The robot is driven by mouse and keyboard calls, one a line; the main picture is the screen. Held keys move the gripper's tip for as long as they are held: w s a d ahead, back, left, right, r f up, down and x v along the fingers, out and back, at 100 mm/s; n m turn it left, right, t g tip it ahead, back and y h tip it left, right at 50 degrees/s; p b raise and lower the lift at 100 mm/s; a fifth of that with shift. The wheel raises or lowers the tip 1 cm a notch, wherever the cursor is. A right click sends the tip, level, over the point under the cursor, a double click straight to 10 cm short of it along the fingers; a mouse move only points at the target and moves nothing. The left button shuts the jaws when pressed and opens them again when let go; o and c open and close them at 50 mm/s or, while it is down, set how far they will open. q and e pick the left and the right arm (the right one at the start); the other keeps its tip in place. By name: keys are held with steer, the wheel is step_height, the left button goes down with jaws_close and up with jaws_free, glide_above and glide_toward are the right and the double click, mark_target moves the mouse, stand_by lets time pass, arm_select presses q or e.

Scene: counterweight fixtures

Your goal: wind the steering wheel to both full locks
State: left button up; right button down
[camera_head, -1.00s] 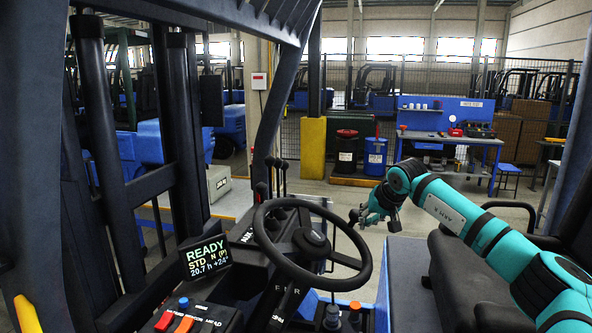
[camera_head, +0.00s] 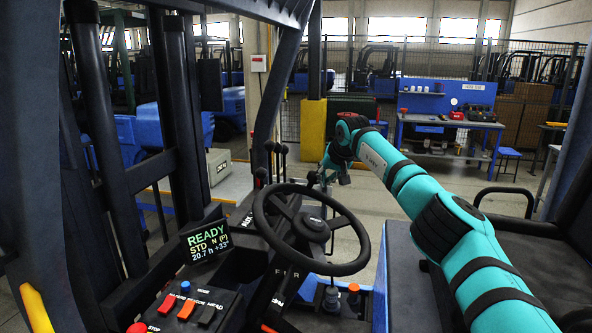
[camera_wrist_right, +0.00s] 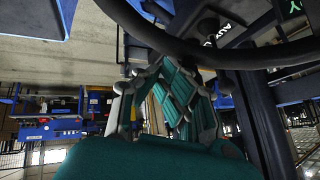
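The black steering wheel (camera_head: 352,268) stands tilted on its column, with a dark hub in the middle. My right gripper (camera_head: 326,182) is just beyond the wheel's far upper-right rim in the head view. In the right wrist view the wheel rim (camera_wrist_right: 190,52) crosses the top, near the fingertips. The teal fingers of this gripper (camera_wrist_right: 160,92) are spread apart, with no rim clearly between them; contact with the rim cannot be told. The display (camera_head: 207,241) reads READY, with a last figure that looks like +33. My left gripper is not in view.
Levers (camera_head: 276,160) stand just behind the wheel. A switch panel (camera_head: 192,308) is at lower left, and a black seat (camera_head: 505,225) at right under my right arm. Mast bars (camera_head: 105,130) fill the left. A blue workbench (camera_head: 447,120) stands far back.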

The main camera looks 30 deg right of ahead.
mark_target(310, 174)
steer(key=a, duration=0.1)
steer(key=w+a+r, duration=0.1)
steer(key=a, duration=0.1)
steer(key=shift+w+a+r, duration=0.2)
steer(key=shift+w+r, duration=0.05)
steer(key=shift+r, duration=0.1)
steer(key=shift+a+r, duration=0.2)
steer(key=shift+a, duration=0.05)
steer(key=shift+d+r, duration=0.4)
steer(key=shift+r, duration=0.45)
step_height(310, 174, up, 6)
steer(key=s+d, duration=0.2)
